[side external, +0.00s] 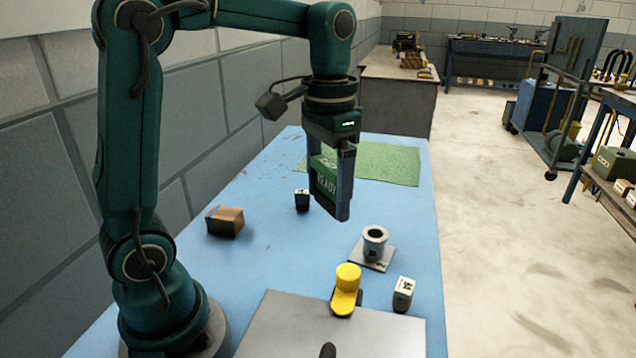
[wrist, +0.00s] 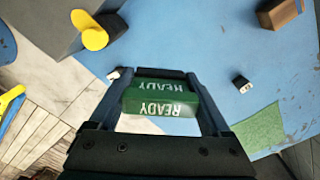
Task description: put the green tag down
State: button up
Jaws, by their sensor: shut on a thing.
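The green tag (side external: 325,176) with white lettering is between the fingers of my gripper (side external: 334,205), held above the blue table. In the wrist view the green tag (wrist: 160,103) reads "READY" and sits between the two fingers of my gripper (wrist: 162,78). The gripper is shut on it. In the side view the fingers partly cover the tag. A green mat (side external: 391,164) lies on the table behind the gripper; its corner shows in the wrist view (wrist: 262,130) at lower right.
The blue table (side external: 280,262) carries a brown box (side external: 225,221), a small black block (side external: 302,199), a grey hollow cylinder on a plate (side external: 375,240), a yellow-topped part (side external: 346,280) and a white-and-black block (side external: 403,294). A grey plate (side external: 290,325) lies at the front. A wall borders the left.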

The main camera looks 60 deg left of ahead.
jog(key=shift+w, duration=0.25)
jog(key=s+a+f+n, duration=0.3)
jog(key=a+n, duration=0.2)
jog(key=a, duration=0.5)
jog(key=s+a+f+n, duration=0.3)
jog(key=a+n, duration=0.1)
jog(key=a, duration=0.6)
send_over(307, 237)
notch_tip(307, 237, down, 7)
jog(key=shift+r, duration=0.1)
jog(key=shift+f, duration=1.95)
jog(key=shift+f, duration=0.1)
